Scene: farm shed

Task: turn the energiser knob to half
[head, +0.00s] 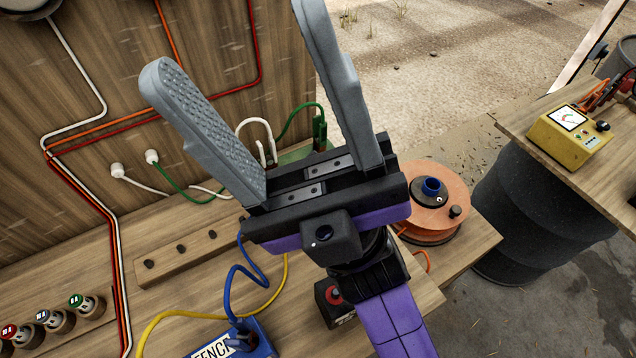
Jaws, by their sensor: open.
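My gripper (236,50) is in the middle of the head view, its two grey fingers wide apart and nothing between them. It is raised in front of the wooden back board. No knob marked as the energiser's can be made out. A green unit (291,155) with plugged cables sits behind the gripper, mostly hidden by it. A blue box (262,347) with a white label reading "FENC" is cut off by the bottom edge.
Several coloured plugs (82,302) sit in a wooden rack at lower left. A wooden strip (191,252) has dark holes. Cables run over the board (90,95) and bench. An orange reel (434,190) stands right of my arm. A yellow meter (568,140) is on a separate table.

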